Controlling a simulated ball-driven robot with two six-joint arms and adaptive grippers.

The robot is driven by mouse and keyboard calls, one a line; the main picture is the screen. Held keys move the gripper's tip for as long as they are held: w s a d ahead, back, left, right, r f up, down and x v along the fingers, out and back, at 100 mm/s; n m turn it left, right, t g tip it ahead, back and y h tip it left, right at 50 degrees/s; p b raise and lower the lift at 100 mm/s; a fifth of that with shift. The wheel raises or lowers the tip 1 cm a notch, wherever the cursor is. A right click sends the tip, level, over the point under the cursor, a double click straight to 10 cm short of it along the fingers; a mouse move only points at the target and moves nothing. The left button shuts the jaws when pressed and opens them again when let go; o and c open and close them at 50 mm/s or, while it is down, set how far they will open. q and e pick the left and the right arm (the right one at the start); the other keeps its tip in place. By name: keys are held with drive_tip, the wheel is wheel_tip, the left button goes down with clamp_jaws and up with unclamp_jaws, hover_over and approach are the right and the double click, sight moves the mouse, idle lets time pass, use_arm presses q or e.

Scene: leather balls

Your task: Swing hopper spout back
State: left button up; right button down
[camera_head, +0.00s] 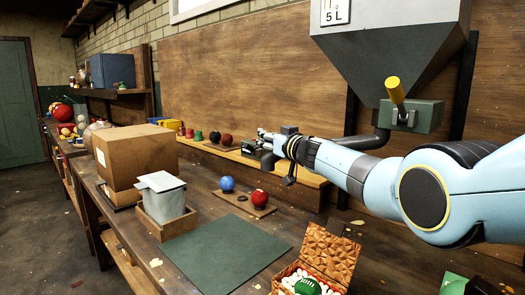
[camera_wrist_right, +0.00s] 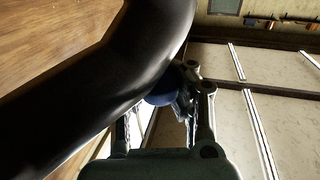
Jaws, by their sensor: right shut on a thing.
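The grey hopper (camera_head: 395,60) with a 5 L label is at the upper right in the head view. Below it is a valve box (camera_head: 425,117) with a yellow handle (camera_head: 395,90). The dark spout (camera_head: 368,141) bends down and left from the box and passes behind my right arm, which hides part of it. In the wrist view, the spout (camera_wrist_right: 90,85) is a thick black curve close to the fingers. My right gripper (camera_head: 265,142) is shut at the spout. A small blue part (camera_wrist_right: 163,98) shows between its fingers. My left gripper is out of view.
On the bench are a cardboard box (camera_head: 138,150), a grey container (camera_head: 162,202), a blue ball (camera_head: 227,184) and a red ball (camera_head: 259,198) on a board. A green mat (camera_head: 225,250) lies clear in front. An open patterned box (camera_head: 330,257) stands at the front.

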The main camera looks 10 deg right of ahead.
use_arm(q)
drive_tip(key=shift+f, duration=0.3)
use_arm(e)
drive_tip(key=shift+w+d+f+h, duration=0.3)
drive_tip(key=shift+d+f, duration=0.05)
drive_tip(key=shift+d, duration=0.3)
drive_tip(key=c, duration=1.3)
unclamp_jaws()
drive_tip(key=shift+s+d, duration=0.15)
drive_tip(key=shift+d, duration=0.15)
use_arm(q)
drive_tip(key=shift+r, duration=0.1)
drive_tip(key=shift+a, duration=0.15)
use_arm(e)
drive_tip(key=shift+s, duration=0.15)
